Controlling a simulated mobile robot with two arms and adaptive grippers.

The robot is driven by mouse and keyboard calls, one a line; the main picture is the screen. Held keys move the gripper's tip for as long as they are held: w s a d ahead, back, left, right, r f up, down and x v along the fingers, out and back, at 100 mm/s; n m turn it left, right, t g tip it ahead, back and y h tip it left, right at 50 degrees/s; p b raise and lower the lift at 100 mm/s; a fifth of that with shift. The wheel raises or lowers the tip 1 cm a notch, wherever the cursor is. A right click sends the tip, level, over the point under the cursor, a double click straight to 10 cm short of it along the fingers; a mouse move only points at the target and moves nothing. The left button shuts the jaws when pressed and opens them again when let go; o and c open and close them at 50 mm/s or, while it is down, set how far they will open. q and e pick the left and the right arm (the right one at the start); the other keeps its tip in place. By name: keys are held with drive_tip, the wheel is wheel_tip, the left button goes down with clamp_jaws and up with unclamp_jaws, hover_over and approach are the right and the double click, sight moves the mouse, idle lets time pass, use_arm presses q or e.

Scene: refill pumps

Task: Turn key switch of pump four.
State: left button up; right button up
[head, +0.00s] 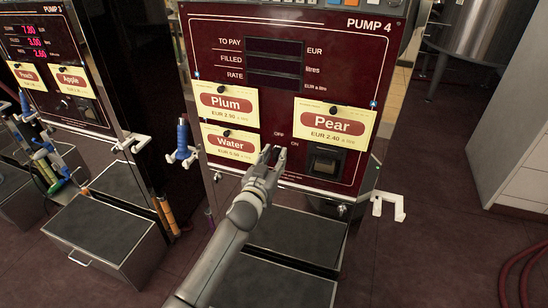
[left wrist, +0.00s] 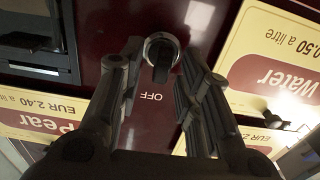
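Pump four (head: 350,62) is a dark red panel with the label PUMP 4 and blank, dark displays. In the left wrist view its key switch (left wrist: 161,40) is a round metal ring with a dark key standing out of it, above the upside-down OFF label. My left gripper (head: 270,153) is at the panel by the OFF and ON labels and hides the switch in the head view. In the left wrist view its open fingers (left wrist: 165,66) stand on either side of the key, with gaps visible. My right gripper is in neither view.
Plum (head: 226,118), Water (head: 228,155) and Pear (head: 318,140) cards surround the switch area. A dark slot unit (head: 325,160) sits right of it. A white hook (head: 388,204) juts out at the lower right. Pump 3 (head: 50,50) stands at left with lit displays.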

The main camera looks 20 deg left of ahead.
use_arm(q)
clamp_jaws()
idle(0.3)
drive_tip(key=shift+m, duration=0.3)
drive_tip(key=m, duration=0.5)
drive_tip(key=shift+d+f+m, duration=0.1)
drive_tip(key=shift+d+m, duration=0.15)
drive_tip(key=shift+m, duration=0.05)
drive_tip(key=m, duration=0.5)
drive_tip(key=shift+d+f+m, duration=0.1)
drive_tip(key=shift+f+m, duration=0.05)
drive_tip(key=shift+m, duration=0.25)
unclamp_jaws()
